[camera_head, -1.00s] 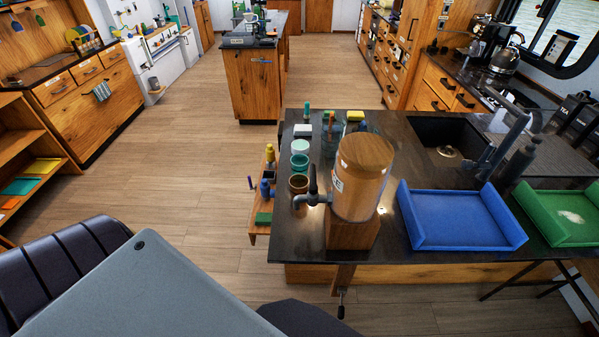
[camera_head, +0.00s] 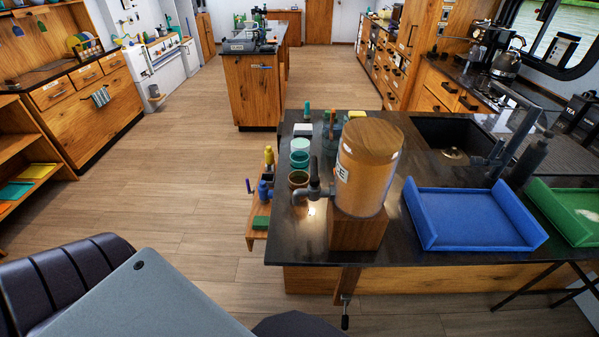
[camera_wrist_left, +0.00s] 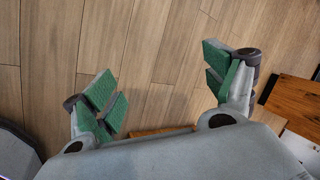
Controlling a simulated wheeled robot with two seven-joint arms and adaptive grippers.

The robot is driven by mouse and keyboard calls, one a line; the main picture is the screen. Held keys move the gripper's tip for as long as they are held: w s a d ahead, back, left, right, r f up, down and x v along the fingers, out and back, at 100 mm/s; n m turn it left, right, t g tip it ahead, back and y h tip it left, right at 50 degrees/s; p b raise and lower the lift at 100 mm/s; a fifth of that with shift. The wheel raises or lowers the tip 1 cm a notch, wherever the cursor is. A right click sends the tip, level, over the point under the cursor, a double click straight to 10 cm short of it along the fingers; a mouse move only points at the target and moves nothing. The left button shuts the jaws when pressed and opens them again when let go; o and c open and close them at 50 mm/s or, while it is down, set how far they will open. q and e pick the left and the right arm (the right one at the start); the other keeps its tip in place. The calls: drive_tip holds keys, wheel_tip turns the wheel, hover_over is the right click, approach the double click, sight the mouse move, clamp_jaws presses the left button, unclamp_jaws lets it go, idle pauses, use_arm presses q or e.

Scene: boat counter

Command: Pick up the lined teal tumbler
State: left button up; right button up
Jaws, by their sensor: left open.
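A teal tumbler (camera_head: 299,160) stands upright on the dark counter (camera_head: 400,262) in the head view, in a row of cups left of the drink dispenser. A paler mint cup (camera_head: 300,145) is just behind it and an olive-brown cup (camera_head: 299,180) just in front. Lines on the teal one are too small to make out. My left gripper (camera_wrist_left: 165,86) shows in the left wrist view, open and empty above the wooden floor, its green-padded fingers wide apart. No cup shows in that view. My right gripper is in neither view.
The drink dispenser (camera_head: 370,155) on its wooden block stands right of the cups. A blue tray (camera_head: 470,235) and a green tray (camera_head: 570,225) lie further right. A small side shelf (camera_head: 258,235) with bottles hangs at the counter's left edge. The floor to the left is clear.

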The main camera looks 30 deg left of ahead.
use_arm(q)
drive_tip(key=w+a+r+m+t+b, duration=0.1)
drive_tip(key=w+a+r+t+b, duration=0.1)
drive_tip(key=w+a+r, duration=0.65)
drive_tip(key=w+d+r+m+t+h+b, duration=0.15)
drive_tip(key=w+r+t, duration=0.25)
drive_tip(key=w+r, duration=0.7)
drive_tip(key=w+d+r+m+t, duration=0.25)
drive_tip(key=w+r, duration=0.45)
drive_tip(key=w, duration=0.8)
drive_tip(key=w+d+r+t+h, duration=0.2)
drive_tip(key=w+d+r+h, duration=0.1)
drive_tip(key=w+d+r, duration=0.3)
drive_tip(key=w+d+r+t+h, duration=0.2)
drive_tip(key=w+d+r+h, duration=0.15)
drive_tip(key=d+r, duration=0.4)
drive_tip(key=d+r+n+h, duration=0.1)
drive_tip(key=d+r+h, duration=0.3)
drive_tip(key=d, duration=0.3)
drive_tip(key=s+d+r+n+h, duration=0.1)
drive_tip(key=d+r+h, duration=0.3)
drive_tip(key=d, duration=0.4)
drive_tip(key=shift+s+d, duration=0.15)
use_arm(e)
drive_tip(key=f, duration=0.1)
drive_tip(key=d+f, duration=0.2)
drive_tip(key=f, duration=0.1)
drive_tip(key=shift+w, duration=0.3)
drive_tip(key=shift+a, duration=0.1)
